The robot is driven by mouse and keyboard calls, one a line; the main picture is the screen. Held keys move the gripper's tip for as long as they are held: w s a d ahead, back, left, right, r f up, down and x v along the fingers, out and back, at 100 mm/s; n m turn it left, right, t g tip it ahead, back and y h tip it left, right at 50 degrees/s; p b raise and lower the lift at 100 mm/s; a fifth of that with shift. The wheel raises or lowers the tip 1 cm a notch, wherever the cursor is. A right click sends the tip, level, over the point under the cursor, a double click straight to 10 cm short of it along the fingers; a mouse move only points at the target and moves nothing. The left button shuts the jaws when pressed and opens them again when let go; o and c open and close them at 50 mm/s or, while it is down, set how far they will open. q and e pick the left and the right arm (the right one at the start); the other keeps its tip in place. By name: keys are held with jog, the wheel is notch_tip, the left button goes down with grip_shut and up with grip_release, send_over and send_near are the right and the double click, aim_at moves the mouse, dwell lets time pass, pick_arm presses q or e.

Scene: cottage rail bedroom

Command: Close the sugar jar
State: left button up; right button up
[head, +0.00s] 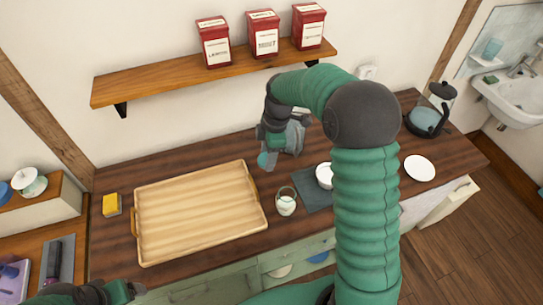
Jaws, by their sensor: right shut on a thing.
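A clear glass jar with white contents (286,203) stands upright near the counter's front edge, right of the tray. I take it for the sugar jar; its top looks open. My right gripper (268,152) is above and behind it, apart from it. It is shut on a small blue-grey thing (266,161), possibly the lid; my gripper and arm partly hide it. My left gripper (125,290) is low at the bottom left, and its jaws are too unclear to read.
A wooden tray (198,212) lies empty on the dark counter. A yellow sponge (111,205) is left of it. A white cup (324,176) stands on a dark mat (313,199), partly behind my arm.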

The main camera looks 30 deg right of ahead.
jog(key=s+a+f+m, duration=0.1)
jog(key=a+f+m, duration=0.1)
jog(key=s+a+f+m+b, duration=0.1)
jog(key=a+m, duration=0.1)
jog(key=s+a+f+m+b, duration=0.1)
jog(key=a+f+m, duration=0.1)
jog(key=m, duration=0.1)
jog(key=shift+s+a+f+t+h, duration=0.2)
jog(key=shift+s+f+t+h, duration=0.1)
jog(key=shift+f+h, duration=0.1)
jog(key=s+a+f+m, duration=0.1)
jog(key=m, duration=0.1)
jog(key=s+a+f+m, duration=0.1)
jog(key=s+a+f+m+b, duration=0.1)
jog(key=m, duration=0.1)
jog(key=shift+s+a+m+h, duration=0.2)
jog(key=shift+a+m+h, duration=0.1)
jog(key=shift+s+a+f+m, duration=0.1)
jog(key=shift+s+a+m, duration=0.25)
jog(key=shift+m, duration=0.15)
jog(key=shift+d, duration=0.15)
